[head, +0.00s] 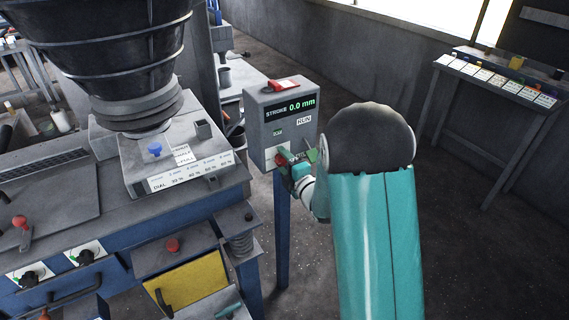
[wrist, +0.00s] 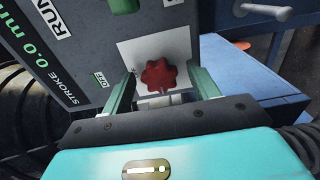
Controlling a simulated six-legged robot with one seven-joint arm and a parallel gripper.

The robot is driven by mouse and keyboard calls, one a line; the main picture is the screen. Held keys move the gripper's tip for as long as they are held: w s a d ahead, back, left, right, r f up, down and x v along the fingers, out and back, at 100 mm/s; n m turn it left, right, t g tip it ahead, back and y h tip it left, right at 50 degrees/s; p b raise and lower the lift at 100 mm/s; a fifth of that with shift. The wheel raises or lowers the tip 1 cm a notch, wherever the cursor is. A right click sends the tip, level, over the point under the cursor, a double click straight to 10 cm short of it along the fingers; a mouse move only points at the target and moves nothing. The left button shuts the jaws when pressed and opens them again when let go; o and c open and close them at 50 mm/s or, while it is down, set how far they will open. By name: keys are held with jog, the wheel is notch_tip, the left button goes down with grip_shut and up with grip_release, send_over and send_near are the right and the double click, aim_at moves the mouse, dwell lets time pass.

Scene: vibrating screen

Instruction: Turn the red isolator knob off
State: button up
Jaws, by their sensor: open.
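The red isolator knob (wrist: 160,76) is a lobed knob on a white plate (wrist: 139,52) on the grey control box. In the wrist view it sits between the two green fingers of my gripper (wrist: 164,88), with a gap on either side. My gripper is open. In the head view my gripper (head: 296,161) is at the lower front of the control box (head: 262,122), and the red knob (head: 282,157) shows partly behind it. The box display reads STROKE 0.0 mm, with a RUN label below it. The knob's pointer direction cannot be told.
A blue post (head: 282,230) holds up the control box. A red item (head: 284,86) sits on top of the box. The blue machine with a dark bowl (head: 105,50) stands at the left. A table with cards (head: 500,82) is at the right; the floor between is clear.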

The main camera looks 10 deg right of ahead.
jog(key=shift+c, duration=0.4)
jog(key=c, duration=0.9)
jog(key=shift+o, duration=0.2)
jog(key=shift+m, duration=0.3)
jog(key=m, duration=0.8)
jog(key=shift+m, duration=0.4)
jog(key=m, duration=0.4)
jog(key=shift+m, duration=2.3)
